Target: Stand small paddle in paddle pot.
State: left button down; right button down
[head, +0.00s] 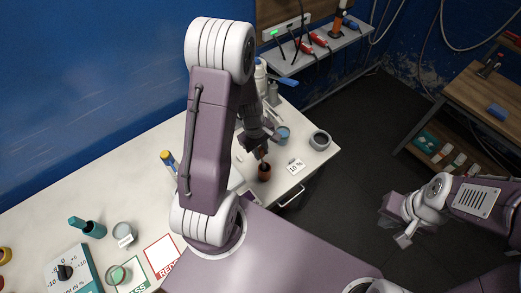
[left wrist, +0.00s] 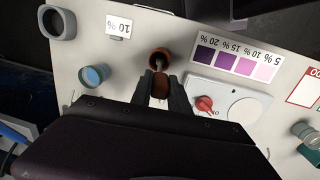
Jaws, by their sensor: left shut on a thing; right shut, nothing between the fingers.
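The paddle pot, a small red-brown cup (head: 264,172), stands near the right end of the white bench. It also shows in the left wrist view (left wrist: 151,62), just beyond my fingertips. My left gripper (head: 259,148) is above the pot and shut on the small paddle, whose brown part (left wrist: 160,86) shows between the fingers. A thin pale part of the paddle reaches over the pot's mouth; I cannot tell how deep its end is. My right gripper (head: 403,240) is shut and empty, off the bench at the right, over the dark floor.
A blue-topped cup (left wrist: 95,75), a grey ring-shaped pot (left wrist: 58,22) and a "10 %" card (left wrist: 118,27) stand near the paddle pot. A device with a red knob (left wrist: 204,104) and a purple colour chart (left wrist: 235,55) lie on the other side.

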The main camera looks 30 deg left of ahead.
aim_at(262, 158)
pick_arm(q)
notch_tip(262, 158, down, 2)
jog(key=shift+f+b, duration=0.1)
jog(key=shift+b, duration=0.6)
jog(key=f, duration=0.1)
jog(key=b, duration=0.1)
jog(key=f+b, duration=0.1)
jog(key=shift+w+d+f, duration=0.15)
jog(key=shift+w+f, duration=0.1)
jog(key=shift+f, duration=0.05)
jog(key=shift+s+r, duration=0.1)
jog(key=shift+s, duration=0.05)
jog(key=c, duration=1.2)
grip_release()
jog(key=shift+o, duration=0.2)
jog(key=r, duration=0.6)
jog(key=a+r, duration=0.1)
jog(key=r, duration=0.2)
jog(key=shift+s+p, duration=0.3)
